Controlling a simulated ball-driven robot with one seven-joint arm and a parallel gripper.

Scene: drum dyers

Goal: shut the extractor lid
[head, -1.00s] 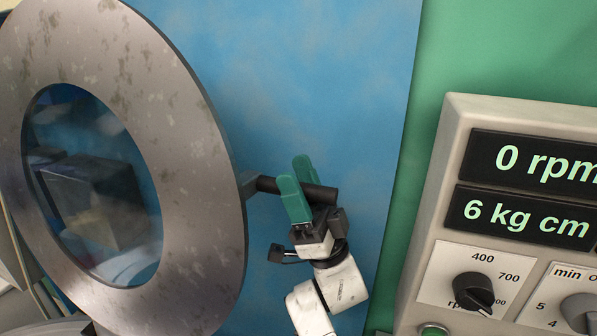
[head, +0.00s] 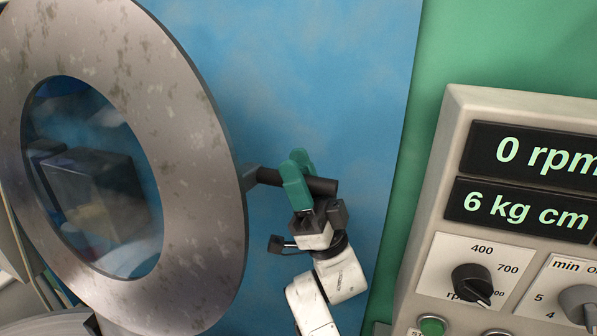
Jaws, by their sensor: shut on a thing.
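The extractor lid (head: 190,150) is a round, stained metal ring with a glass window (head: 95,180), seen at an angle on the left. A dark bar handle (head: 268,177) sticks out from its right edge. My gripper (head: 297,175) has green fingers and is shut on the handle, with one finger in front of the bar and the other behind. The lid stands tilted away from the blue panel. Its hinge side is out of frame at the left.
A control panel (head: 450,130) on the right reads 0 rpm and 6 kg cm and carries knobs (head: 471,284) and a green button (head: 432,326). A blue panel (head: 330,70) lies behind the lid. Clear space lies between the handle and the control panel.

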